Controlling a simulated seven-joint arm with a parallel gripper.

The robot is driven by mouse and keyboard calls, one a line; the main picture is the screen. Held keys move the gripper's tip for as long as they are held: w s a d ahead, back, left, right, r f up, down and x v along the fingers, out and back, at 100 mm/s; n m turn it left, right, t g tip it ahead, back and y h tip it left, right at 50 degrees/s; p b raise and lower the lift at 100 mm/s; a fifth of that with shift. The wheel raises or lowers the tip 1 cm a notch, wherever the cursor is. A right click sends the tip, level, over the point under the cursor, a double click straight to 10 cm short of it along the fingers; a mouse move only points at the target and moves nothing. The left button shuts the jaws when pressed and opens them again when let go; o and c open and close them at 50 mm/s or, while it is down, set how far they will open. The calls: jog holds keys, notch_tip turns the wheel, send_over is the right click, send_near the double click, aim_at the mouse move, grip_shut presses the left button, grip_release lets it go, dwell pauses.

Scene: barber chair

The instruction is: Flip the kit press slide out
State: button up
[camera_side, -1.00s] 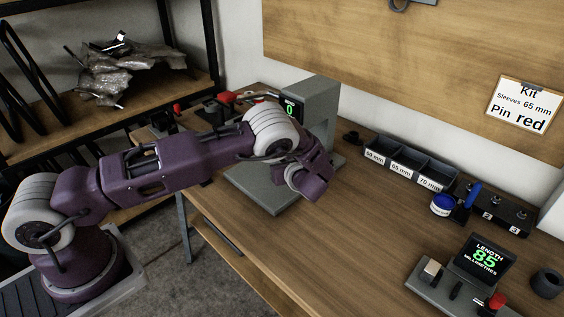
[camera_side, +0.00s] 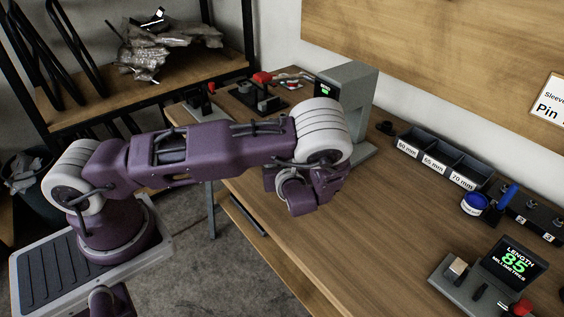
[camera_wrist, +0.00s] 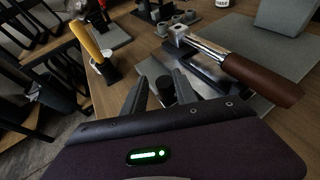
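The kit press is a grey C-shaped frame (camera_side: 352,92) with a small green-lit display, standing at the table's back. My arm hides its base and slide in the side view. In the wrist view, a metal bar with a brown lever handle (camera_wrist: 262,79) runs over the press's grey base (camera_wrist: 262,107). Below it is a dark slide part (camera_wrist: 206,76), with a short black knob (camera_wrist: 165,88) close to my fingers. My gripper (camera_wrist: 160,86) is open, with a finger on either side of the knob in the picture; I cannot tell whether they touch it.
Labelled sleeve bins (camera_side: 436,160) stand right of the press. A length gauge reading 85 (camera_side: 508,262) sits at the front right. A yellow-handled tool (camera_wrist: 86,42) stands left of my fingers.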

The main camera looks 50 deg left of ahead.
jog(key=shift+o, duration=0.6)
jog(key=shift+w, duration=0.1)
jog(key=v, duration=0.7)
jog(key=s+d+r+n+h, duration=0.3)
jog(key=s+r+n+h, duration=0.3)
jog(key=s+r+n, duration=0.5)
jog(key=s+d+r+n+h, duration=0.4)
jog(key=s+r+n+h, duration=0.2)
jog(key=s+r+n, duration=0.6)
notch_tip(320, 180, up, 4)
jog(key=shift+s+r, duration=0.1)
jog(key=shift+s, duration=0.4)
